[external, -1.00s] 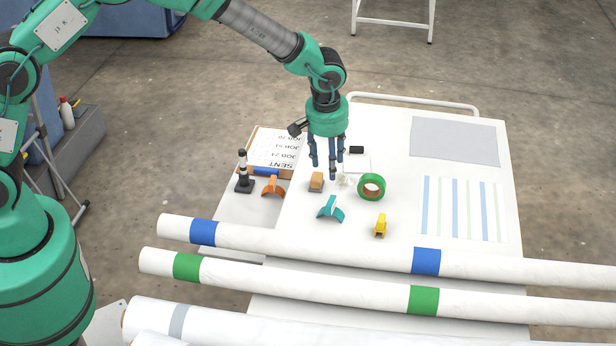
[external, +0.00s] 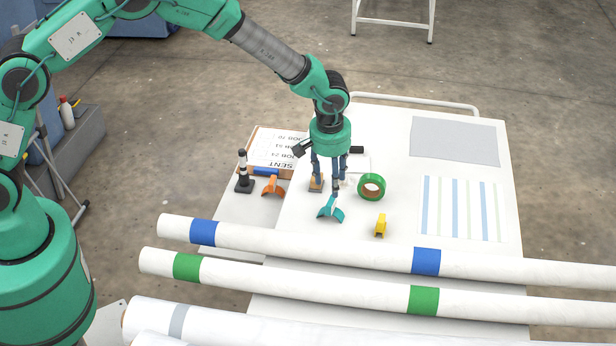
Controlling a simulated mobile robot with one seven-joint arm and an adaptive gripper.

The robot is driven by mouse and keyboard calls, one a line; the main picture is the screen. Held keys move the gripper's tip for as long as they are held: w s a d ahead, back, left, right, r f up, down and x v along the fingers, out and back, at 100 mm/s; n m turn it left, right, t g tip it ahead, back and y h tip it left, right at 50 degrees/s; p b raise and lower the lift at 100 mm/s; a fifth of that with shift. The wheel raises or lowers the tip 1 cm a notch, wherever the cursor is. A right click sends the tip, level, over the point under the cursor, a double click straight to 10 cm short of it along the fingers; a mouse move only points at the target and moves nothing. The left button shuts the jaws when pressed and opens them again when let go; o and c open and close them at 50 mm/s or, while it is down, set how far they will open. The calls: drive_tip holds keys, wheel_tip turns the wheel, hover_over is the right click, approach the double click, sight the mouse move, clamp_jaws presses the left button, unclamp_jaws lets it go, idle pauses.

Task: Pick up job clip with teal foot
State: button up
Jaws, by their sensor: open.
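The job clip with the teal foot (external: 331,211) stands on the white table (external: 400,195), left of the yellow clip and in front of my gripper. My gripper (external: 330,184) points down with its fingers spread and nothing between them that I can make out. Its front fingertip is just behind and above the teal clip. I cannot tell whether the fingertip touches the clip. The fingers partly cover a tan block (external: 316,184) behind the clip.
An orange clip (external: 272,187) and a black-and-white post (external: 243,172) stand at left. A green tape roll (external: 371,187) and a yellow clip (external: 380,225) stand at right. Long white rolls with blue bands (external: 320,243) and green bands (external: 330,293) cross the front.

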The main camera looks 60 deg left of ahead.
sight(333, 201)
drive_tip(key=shift+w+a+f+b, duration=0.1)
drive_tip(key=shift+f+b, duration=0.05)
drive_tip(key=shift+f, duration=0.8)
drive_tip(key=shift+w+a+f+b, duration=0.1)
drive_tip(key=shift+f+b, duration=0.05)
drive_tip(key=shift+f, duration=0.75)
drive_tip(key=shift+f, duration=0.1)
drive_tip(key=shift+w+f+b, duration=0.2)
drive_tip(key=shift+f+b, duration=0.2)
drive_tip(key=shift+f, duration=0.85)
drive_tip(key=shift+w+f+b, duration=0.2)
drive_tip(key=shift+f+b, duration=0.2)
drive_tip(key=shift+f, duration=0.85)
drive_tip(key=c, duration=1.1)
